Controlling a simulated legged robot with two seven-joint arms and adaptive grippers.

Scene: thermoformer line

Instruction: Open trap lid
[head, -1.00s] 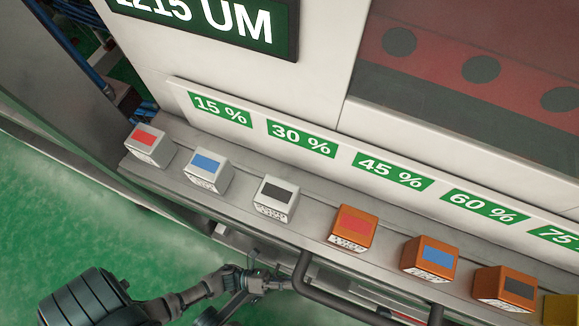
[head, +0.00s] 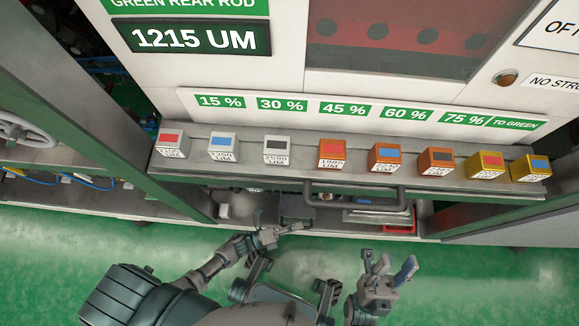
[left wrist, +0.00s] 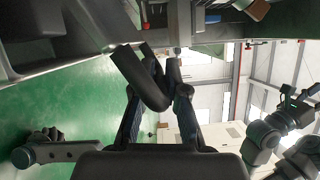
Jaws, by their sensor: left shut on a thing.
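My left gripper (head: 280,232) is low in front of the machine, just below a dark grey box-like part (head: 297,206) in the opening under the shelf. In the left wrist view its fingers (left wrist: 155,100) are closed around a dark bent bar (left wrist: 140,75). I cannot tell whether this bar belongs to the trap lid. No lid is clearly identifiable. My right gripper (head: 388,270) is open and empty, in front of the machine, away from it.
A dark bar handle (head: 355,184) juts out below the shelf (head: 225,165). Several white, orange and yellow blocks stand in a row on the shelf, such as a red-topped orange block (head: 332,153). The green floor (head: 480,270) is clear at right.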

